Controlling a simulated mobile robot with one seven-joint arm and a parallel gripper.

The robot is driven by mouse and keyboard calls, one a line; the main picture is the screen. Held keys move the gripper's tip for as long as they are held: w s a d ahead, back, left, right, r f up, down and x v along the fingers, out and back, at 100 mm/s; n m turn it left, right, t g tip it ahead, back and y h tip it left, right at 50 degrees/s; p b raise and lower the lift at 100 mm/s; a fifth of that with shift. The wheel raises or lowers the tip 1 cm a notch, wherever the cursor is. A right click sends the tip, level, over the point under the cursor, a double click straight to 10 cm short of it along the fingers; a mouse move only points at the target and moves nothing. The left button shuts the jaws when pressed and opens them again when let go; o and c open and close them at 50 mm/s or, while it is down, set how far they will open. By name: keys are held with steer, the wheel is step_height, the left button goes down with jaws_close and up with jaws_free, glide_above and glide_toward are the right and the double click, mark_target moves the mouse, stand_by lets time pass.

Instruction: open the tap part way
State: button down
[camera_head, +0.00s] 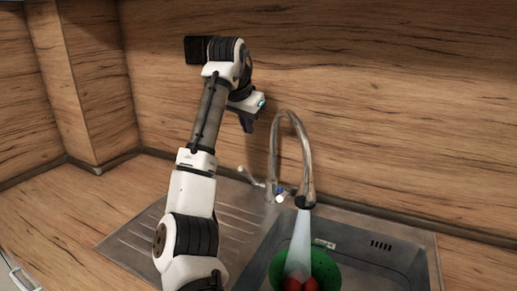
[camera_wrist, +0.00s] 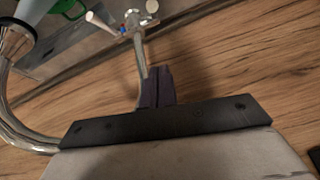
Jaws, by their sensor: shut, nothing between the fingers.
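The chrome tap (camera_head: 276,150) has a tall curved spout, and a pale stream of water (camera_head: 300,240) runs from its mouth. A metal lever (camera_head: 250,177) points left from its base, near a blue mark and a pale knob (camera_head: 280,197). My gripper (camera_head: 248,124) is shut and empty, above the lever in the head view.
The stream falls into a green colander (camera_head: 331,268) with red items (camera_head: 302,285) in the sink (camera_head: 390,262). A ribbed steel drainboard (camera_head: 140,236) lies left of the basin. The wood splashback (camera_head: 390,110) stands close behind the tap. Wooden counter (camera_head: 70,212) is clear at left.

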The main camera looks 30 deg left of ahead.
steer(key=p, duration=0.2)
glide_above(252, 177)
steer(key=w, duration=0.1)
step_height(252, 177, down, 8)
steer(key=shift+a+f, duration=0.1)
steer(key=shift+f, duration=0.15)
steer(key=shift+s+a+f+p, duration=0.25)
steer(key=shift+s+f+p, duration=0.15)
steer(key=shift+s+f, duration=1)
steer(key=shift+s, duration=0.05)
steer(key=shift+f, duration=0.1)
